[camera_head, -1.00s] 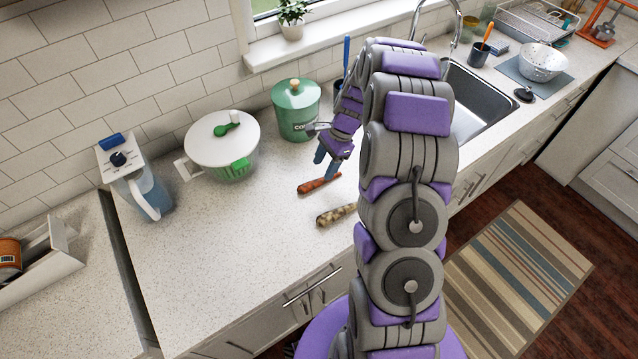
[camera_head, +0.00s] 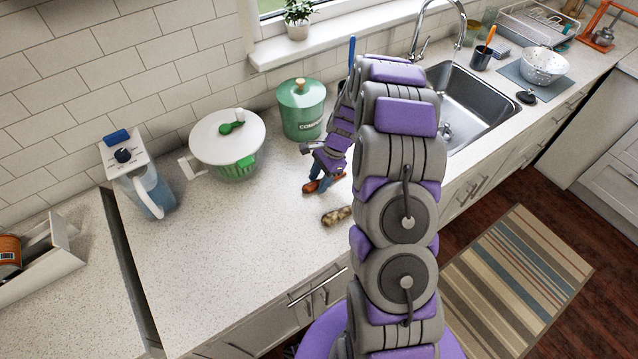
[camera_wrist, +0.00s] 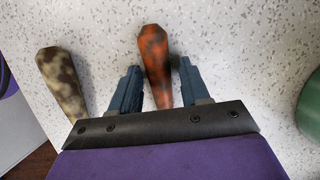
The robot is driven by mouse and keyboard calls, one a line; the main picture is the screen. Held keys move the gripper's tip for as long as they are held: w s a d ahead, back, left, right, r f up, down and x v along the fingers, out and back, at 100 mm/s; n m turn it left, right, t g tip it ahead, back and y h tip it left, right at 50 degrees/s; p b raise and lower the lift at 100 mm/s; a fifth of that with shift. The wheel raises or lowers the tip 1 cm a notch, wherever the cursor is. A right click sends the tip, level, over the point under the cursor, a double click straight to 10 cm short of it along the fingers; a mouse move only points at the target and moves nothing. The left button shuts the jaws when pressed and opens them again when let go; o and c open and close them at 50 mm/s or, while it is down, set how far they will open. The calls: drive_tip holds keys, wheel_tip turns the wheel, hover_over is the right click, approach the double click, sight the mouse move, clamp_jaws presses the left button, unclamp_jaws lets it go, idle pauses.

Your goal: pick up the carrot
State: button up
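The carrot (camera_wrist: 155,62) is a mottled orange-brown tapered piece lying on the speckled countertop. In the wrist view it lies between the two blue fingers of my gripper (camera_wrist: 158,85), with a narrow gap visible on each side. In the head view my gripper (camera_head: 322,182) is down at the counter over the carrot (camera_head: 312,187), and only part of the carrot shows. The fingers are open around it. Whether they touch the counter cannot be told.
A mottled tan-brown vegetable (camera_head: 337,216) lies beside the carrot, and it also shows at left in the wrist view (camera_wrist: 62,82). A green compost bin (camera_head: 302,112) and a white-lidded salad spinner (camera_head: 226,145) stand behind. The counter at front left is clear.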

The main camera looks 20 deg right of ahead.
drive_tip(key=shift+a, duration=0.1)
drive_tip(key=shift+c, duration=1.4)
drive_tip(key=shift+d, duration=0.55)
clamp_jaws()
